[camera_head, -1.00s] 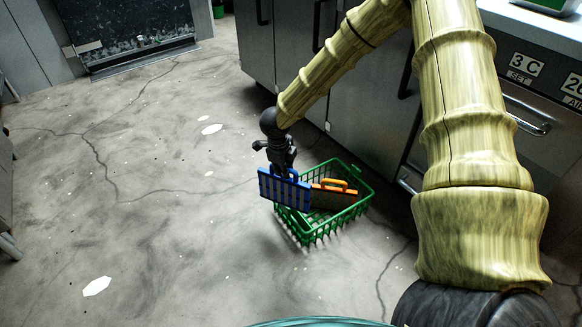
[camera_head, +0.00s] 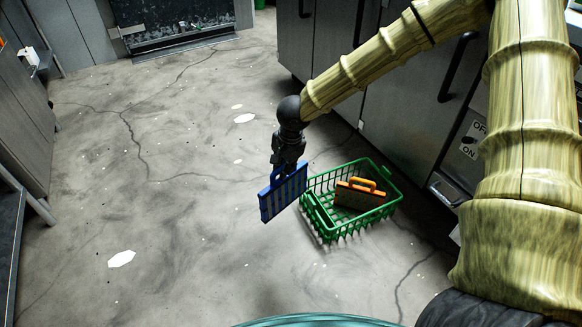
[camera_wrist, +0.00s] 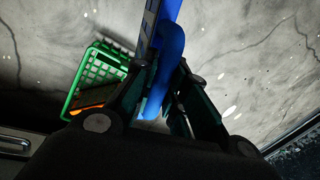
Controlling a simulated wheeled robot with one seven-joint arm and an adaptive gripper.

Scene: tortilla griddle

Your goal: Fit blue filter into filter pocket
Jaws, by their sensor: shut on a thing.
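The blue filter (camera_head: 284,194) is a flat striped panel with a handle, hanging from my gripper (camera_head: 288,165) in the head view. My gripper is shut on its handle, just left of the green basket. The wrist view shows the blue handle (camera_wrist: 166,65) between the fingers (camera_wrist: 160,100), with the panel seen nearly edge-on. The filter is tilted and clear of the basket in the head view. No filter pocket can be made out in these frames.
A dark grated unit (camera_head: 180,22) is at the far wall. The floor left of my gripper is open.

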